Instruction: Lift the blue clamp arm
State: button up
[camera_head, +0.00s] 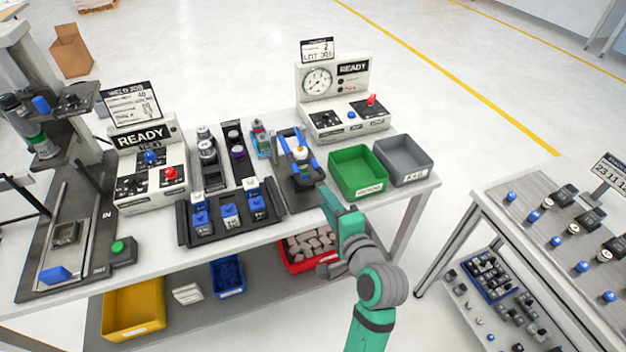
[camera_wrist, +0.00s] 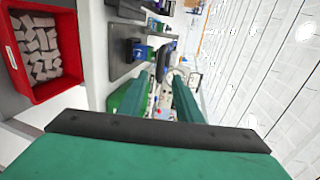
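The blue clamp arm (camera_head: 314,162) is part of a fixture on a dark plate (camera_head: 303,192) on the table, in the head view. Its blue bars stand around a small part with a white and yellow top (camera_head: 301,153). My gripper (camera_head: 328,198) is in front of and to the right of this fixture, close to its front right edge, apart from the blue bars. In the wrist view my gripper (camera_wrist: 165,98) shows two green fingers spread apart with nothing held between them. I cannot make out the clamp arm clearly in the wrist view.
A green bin (camera_head: 357,172) and a grey bin (camera_head: 403,160) stand right of the fixture. A gauge box (camera_head: 345,100) is behind it. A tray with blue blocks (camera_head: 229,217) is on the left. A red bin (camera_head: 291,262) sits on the lower shelf.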

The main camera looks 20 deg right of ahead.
aim_at(314, 182)
jog(key=x, duration=1)
jog(key=shift+w, duration=0.3)
grip_shut()
